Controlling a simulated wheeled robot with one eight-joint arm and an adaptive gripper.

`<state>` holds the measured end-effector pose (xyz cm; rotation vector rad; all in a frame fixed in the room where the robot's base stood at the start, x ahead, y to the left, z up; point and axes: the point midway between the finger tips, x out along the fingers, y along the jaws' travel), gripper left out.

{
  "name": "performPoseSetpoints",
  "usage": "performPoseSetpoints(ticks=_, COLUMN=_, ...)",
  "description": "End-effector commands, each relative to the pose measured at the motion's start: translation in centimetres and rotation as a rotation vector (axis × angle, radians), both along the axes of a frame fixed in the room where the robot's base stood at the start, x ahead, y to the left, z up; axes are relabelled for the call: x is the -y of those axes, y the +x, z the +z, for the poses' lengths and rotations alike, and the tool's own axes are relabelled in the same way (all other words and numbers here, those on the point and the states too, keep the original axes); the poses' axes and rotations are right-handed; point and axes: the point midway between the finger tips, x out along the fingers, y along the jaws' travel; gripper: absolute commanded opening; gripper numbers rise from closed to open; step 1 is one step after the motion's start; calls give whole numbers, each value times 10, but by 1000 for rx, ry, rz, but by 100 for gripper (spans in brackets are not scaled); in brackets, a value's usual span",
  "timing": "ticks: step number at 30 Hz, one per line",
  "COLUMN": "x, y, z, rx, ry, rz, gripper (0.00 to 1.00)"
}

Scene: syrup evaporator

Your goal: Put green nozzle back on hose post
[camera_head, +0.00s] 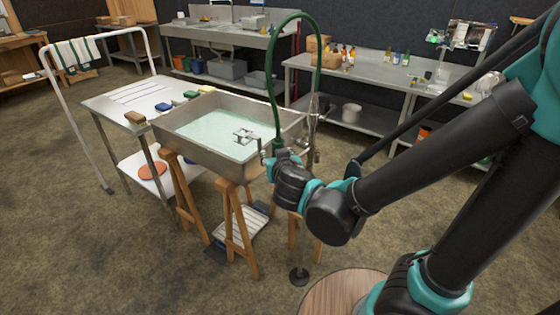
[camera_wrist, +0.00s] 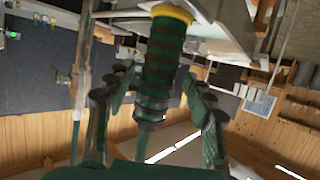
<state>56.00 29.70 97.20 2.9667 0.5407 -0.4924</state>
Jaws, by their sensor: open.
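The green nozzle (camera_wrist: 163,60) has a yellow rim and dark ribbed bands. It hangs from the arched green hose (camera_head: 271,75), beside the sink's right end in the head view. My gripper (camera_wrist: 155,82) is open, with fingers on both sides of the nozzle; whether either finger touches it I cannot tell. In the head view my gripper (camera_head: 270,156) is at the sink's front right corner and mostly hides the nozzle.
A steel sink (camera_head: 200,160) with pale water rests on wooden trestles (camera_head: 236,225) left of my gripper. A small faucet (camera_head: 246,137) reaches over its rim close by. A steel side table (camera_head: 110,103) stands left and a bench (camera_head: 380,72) behind. The front-left floor is clear.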

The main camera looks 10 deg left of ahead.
Motion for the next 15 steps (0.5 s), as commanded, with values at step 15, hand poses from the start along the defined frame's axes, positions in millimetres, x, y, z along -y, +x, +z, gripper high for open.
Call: performPoseSetpoints(ticks=15, x=20, y=-59, z=21, rx=0, ry=0, rz=6, gripper=53)
